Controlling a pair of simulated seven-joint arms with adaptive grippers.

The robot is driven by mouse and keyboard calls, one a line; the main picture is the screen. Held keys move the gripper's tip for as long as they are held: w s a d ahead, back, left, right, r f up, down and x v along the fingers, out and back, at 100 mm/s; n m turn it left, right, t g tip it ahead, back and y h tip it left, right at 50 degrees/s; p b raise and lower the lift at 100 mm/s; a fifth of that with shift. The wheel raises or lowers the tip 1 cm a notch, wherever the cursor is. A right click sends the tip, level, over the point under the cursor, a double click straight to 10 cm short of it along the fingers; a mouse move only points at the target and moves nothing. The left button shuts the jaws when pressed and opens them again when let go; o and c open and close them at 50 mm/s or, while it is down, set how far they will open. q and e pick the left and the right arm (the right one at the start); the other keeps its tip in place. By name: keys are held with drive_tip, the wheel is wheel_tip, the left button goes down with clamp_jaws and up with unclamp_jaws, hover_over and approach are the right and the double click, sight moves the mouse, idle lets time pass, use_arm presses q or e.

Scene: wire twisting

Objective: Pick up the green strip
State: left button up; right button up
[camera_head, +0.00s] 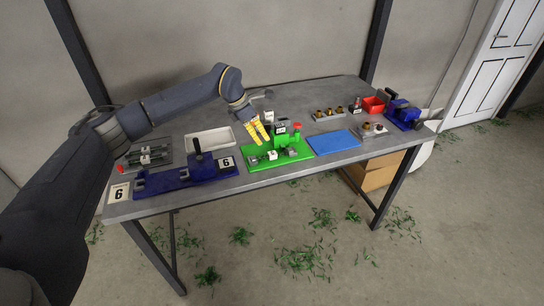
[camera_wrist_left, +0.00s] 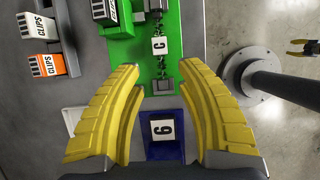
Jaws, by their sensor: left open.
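No separate green strip can be told apart on the table. A green board (camera_head: 258,163) with a green fixture (camera_head: 281,130) and small grey parts sits mid-table; the board (camera_wrist_left: 180,58) also shows at the top of the left wrist view. My left gripper (camera_head: 262,140) has yellow fingers spread, empty, above the board's left part. A small yellow-and-black claw (camera_wrist_left: 303,46), likely my right gripper, shows at the right edge.
A blue fixture (camera_head: 175,180) with a 6 block (camera_head: 227,162) lies left of the board. A white tray (camera_head: 196,141) is behind it. A blue mat (camera_head: 333,141), red bin (camera_head: 373,104) and blue vise (camera_head: 403,114) are to the right. Green shreds (camera_head: 306,257) litter the floor.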

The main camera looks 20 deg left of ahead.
sight(272, 153)
use_arm(q)
drive_tip(key=shift+x, duration=5.95)
clamp_jaws()
